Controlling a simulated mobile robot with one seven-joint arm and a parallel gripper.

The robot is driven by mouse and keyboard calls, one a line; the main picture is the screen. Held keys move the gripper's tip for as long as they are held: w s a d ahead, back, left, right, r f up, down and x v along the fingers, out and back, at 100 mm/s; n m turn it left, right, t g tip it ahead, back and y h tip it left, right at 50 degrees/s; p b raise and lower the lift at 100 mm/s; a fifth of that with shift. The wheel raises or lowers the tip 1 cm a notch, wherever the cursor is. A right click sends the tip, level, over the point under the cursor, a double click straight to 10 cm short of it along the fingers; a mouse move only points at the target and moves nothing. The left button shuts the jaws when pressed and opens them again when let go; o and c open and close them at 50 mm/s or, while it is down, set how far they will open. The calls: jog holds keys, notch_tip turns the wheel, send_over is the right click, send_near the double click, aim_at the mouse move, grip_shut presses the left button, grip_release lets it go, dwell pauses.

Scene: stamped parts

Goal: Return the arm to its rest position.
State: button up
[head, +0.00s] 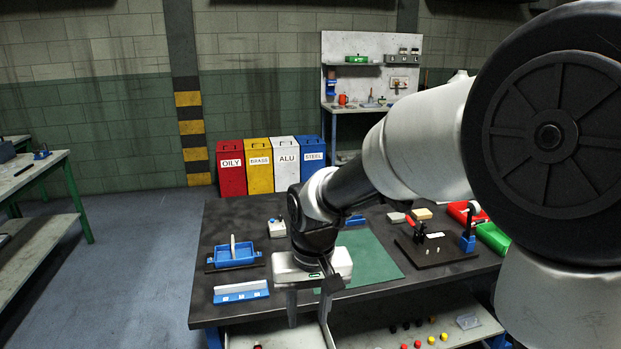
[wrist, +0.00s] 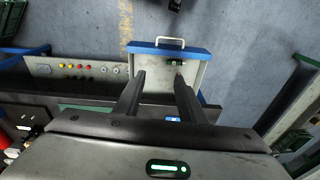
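My arm reaches in from the right of the head view, over the dark workbench (head: 225,310). My gripper (head: 311,328) points down near the bench's front edge, with its fingers apart. In the wrist view, my gripper (wrist: 160,74) shows two dark fingers spread with nothing between them. Beyond the fingertips is a pulled-out drawer (wrist: 147,59) with a blue front and a pale handle. A small green and dark item (wrist: 179,68) lies in it. The fingers appear apart from the drawer.
The bench holds a blue tray (head: 234,257), a blue-and-white rack (head: 240,291), a green mat (head: 372,262) and a black fixture (head: 437,247). Red (head: 467,212) and green (head: 493,237) bins stand at the right. A lower shelf (head: 385,340) carries small coloured pieces. Floor at left is clear.

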jog(key=s+d+r+t+p, duration=0.1)
jog(key=s+d+r+p, duration=0.3)
jog(key=r, duration=0.5)
jog(key=s+d+r+m+t+p, duration=0.1)
jog(key=s+d+r+t+p, duration=0.1)
jog(key=s+d+r+p, duration=0.3)
jog(key=s+d+r+m+t+p, duration=0.1)
jog(key=s+d+r+p, duration=0.3)
jog(key=r, duration=0.9)
jog(key=s+d, duration=0.1)
jog(key=s, duration=0.1)
jog(key=shift+s+d+h+p, duration=0.3)
jog(key=shift+s, duration=0.05)
